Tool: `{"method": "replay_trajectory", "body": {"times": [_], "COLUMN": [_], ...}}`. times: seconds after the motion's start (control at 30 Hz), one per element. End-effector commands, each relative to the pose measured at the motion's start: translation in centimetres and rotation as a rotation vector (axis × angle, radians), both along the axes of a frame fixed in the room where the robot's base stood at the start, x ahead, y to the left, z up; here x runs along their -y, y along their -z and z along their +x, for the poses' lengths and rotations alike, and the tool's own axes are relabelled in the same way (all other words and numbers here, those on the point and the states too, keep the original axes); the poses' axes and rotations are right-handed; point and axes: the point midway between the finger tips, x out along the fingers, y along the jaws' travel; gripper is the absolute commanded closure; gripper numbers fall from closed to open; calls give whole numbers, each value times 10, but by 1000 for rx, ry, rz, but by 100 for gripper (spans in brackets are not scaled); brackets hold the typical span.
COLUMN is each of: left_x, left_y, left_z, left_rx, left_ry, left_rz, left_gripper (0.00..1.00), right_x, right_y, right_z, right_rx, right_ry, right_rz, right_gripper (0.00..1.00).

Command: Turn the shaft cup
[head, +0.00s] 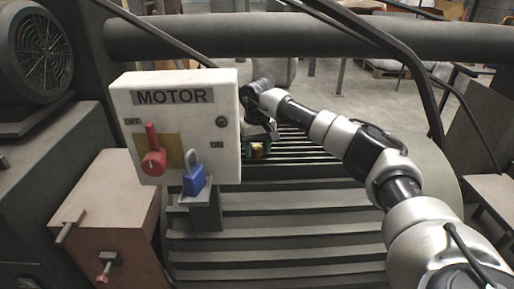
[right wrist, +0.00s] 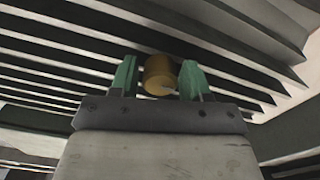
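The shaft cup (right wrist: 158,77), a short brass-coloured cylinder, shows between the two green fingers of my right gripper (right wrist: 159,80) in the right wrist view. The fingers stand apart, one on each side of it. A narrow gap shows at the left finger, and the right finger looks very close to or against the cup. In the head view my right gripper (head: 257,150) is partly hidden behind the motor box, low over the slatted surface, and the cup is hard to make out there. My left gripper is not in view.
A white MOTOR switch box (head: 180,90) with a red lever (head: 153,155) and a blue padlock (head: 194,178) stands left of my right arm. A thick horizontal pipe (head: 300,36) crosses behind. Dark slats (head: 290,228) fill the foreground. A brown box (head: 108,205) stands at left.

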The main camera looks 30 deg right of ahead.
Motion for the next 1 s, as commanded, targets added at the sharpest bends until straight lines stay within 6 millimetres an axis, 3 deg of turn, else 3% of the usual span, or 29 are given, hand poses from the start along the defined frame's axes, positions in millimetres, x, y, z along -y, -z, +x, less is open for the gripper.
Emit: {"method": "replay_trajectory", "body": {"times": [0.03,0.23,0.63,1.0], "left_x": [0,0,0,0], "left_y": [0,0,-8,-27], "left_z": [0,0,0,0], "left_rx": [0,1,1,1], "left_ry": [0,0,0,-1], "left_rz": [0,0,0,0], "left_gripper": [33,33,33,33], "right_x": [0,0,0,0], "right_y": [0,0,-2,-3], "right_z": [0,0,0,1], "right_rx": [0,0,0,0], "right_ry": [0,0,88,395], "right_rz": [0,0,0,0], "right_gripper": [61,89,89,89]}}
